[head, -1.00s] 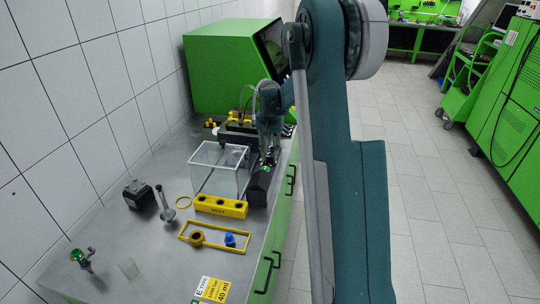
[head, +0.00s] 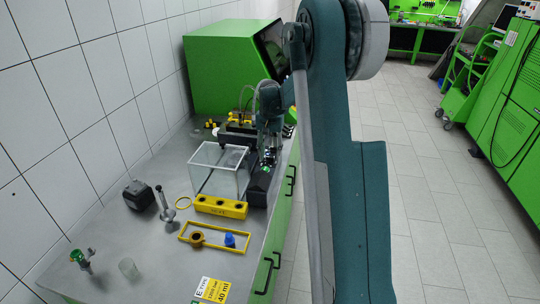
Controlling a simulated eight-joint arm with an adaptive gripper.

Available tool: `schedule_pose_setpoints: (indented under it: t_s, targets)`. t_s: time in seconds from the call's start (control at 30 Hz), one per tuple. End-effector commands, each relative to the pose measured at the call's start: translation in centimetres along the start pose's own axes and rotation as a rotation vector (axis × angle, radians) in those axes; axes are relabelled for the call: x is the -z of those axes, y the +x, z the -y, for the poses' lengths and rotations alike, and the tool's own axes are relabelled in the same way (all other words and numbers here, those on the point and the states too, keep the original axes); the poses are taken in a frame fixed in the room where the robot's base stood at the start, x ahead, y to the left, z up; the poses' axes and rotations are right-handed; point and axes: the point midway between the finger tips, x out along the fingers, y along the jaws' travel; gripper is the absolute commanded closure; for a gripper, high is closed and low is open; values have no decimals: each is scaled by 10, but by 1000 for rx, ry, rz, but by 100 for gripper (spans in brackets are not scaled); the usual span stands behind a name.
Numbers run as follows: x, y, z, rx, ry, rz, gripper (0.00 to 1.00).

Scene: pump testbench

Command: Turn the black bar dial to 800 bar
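My gripper (head: 269,158) points down near the right edge of the bench, just right of the glass box. It is above or at the far end of a small black unit (head: 258,188) at the bench edge. The gripper is small and dark here, so I cannot tell whether its fingers are open, shut or touching anything. The black bar dial cannot be made out. No scale or 800 mark is readable.
A clear glass box (head: 218,172) stands left of the gripper. A yellow block with holes (head: 221,207) and a yellow frame (head: 214,236) lie nearer. A green machine (head: 222,70) stands behind. A black block (head: 139,195) sits at left.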

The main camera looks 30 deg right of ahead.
Motion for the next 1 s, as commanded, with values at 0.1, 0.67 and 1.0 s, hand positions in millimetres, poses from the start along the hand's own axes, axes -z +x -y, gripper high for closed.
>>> schedule_pose_setpoints:
  t_s: [0.1,0.67,1.0]
  targets:
    - [0,-9,0,0,0,0,63]
    - [0,-90,0,0,0,0,63]
    - [0,-114,0,0,0,0,63]
